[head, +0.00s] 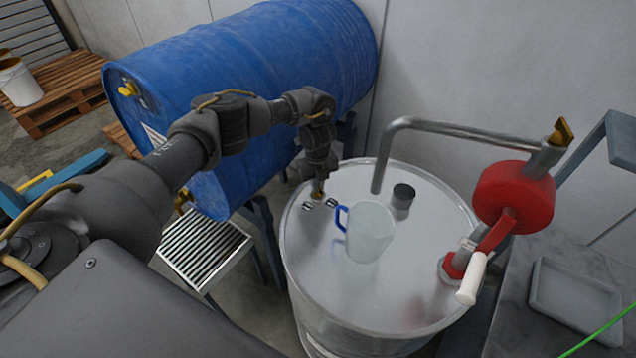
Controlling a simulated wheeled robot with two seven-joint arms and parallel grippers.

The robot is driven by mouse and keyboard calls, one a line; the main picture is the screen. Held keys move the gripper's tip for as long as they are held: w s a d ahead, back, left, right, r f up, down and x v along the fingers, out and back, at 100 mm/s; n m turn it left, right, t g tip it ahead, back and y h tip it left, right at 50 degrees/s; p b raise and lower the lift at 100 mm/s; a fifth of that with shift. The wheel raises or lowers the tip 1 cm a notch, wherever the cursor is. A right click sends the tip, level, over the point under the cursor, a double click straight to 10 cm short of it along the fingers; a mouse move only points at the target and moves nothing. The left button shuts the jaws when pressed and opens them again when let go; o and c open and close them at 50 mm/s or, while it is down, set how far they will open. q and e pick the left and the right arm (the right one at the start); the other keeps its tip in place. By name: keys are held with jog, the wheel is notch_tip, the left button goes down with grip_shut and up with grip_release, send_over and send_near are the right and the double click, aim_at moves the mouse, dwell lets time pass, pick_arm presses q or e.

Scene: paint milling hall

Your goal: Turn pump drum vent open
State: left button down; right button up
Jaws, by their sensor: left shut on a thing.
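The pump drum (340,315) is a pale metal drum standing upright at the centre right. A red rotary pump (515,197) with a white handle and a bent grey spout is fixed at its right side. My left gripper (318,198) points down at the back left of the drum lid and is shut on a small brass-coloured fitting, the vent (318,194). The fingers and wrist hide most of the vent, so I cannot tell which way it is turned. My right gripper is not in view.
A clear jug (370,235) with a blue handle and a dark cap (403,194) stand on the lid near my left gripper. The spout (450,129) reaches over the lid. A blue drum (250,60) lies behind my arm; a grey tray (575,298) is at right.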

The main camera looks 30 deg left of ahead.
pick_arm(q)
jog(key=n+p, duration=0.2)
jog(key=n, duration=0.3)
jog(key=shift+r+n, duration=0.1)
jog(key=shift+n, duration=0.3)
dwell(0.4)
jog(key=c, duration=1.5)
grip_release()
jog(key=shift+c, duration=0.2)
jog(key=shift+r, duration=0.25)
notch_tip(320, 180, up, 10)
jog(key=p, duration=0.1)
